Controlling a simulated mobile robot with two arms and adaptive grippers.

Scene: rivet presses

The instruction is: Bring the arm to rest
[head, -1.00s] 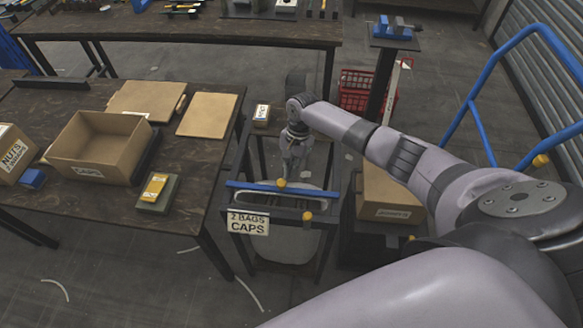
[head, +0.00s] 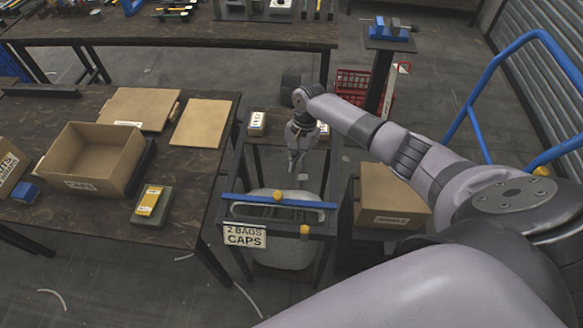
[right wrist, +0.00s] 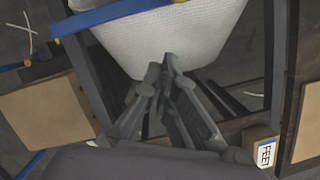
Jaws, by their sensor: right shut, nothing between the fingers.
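My right arm reaches in from the right in the head view, its hand pointing down. The right gripper (head: 293,166) is shut and empty. It is over the dark frame stand labelled "2 BAGS CAPS" (head: 244,236), behind its blue bar (head: 262,201). In the right wrist view the shut fingertips (right wrist: 167,72) are in front of a white bag (right wrist: 165,38); I cannot tell whether they touch it. The same pale bag (head: 282,256) hangs in the stand in the head view. My left gripper is not in view.
A dark table (head: 181,171) with an open carton (head: 72,138) stands left. A cardboard box (head: 390,193) is right of the stand. A small labelled box (head: 256,123) sits behind the bag, also in the right wrist view (right wrist: 262,148). A blue rail (head: 478,88) rises at right.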

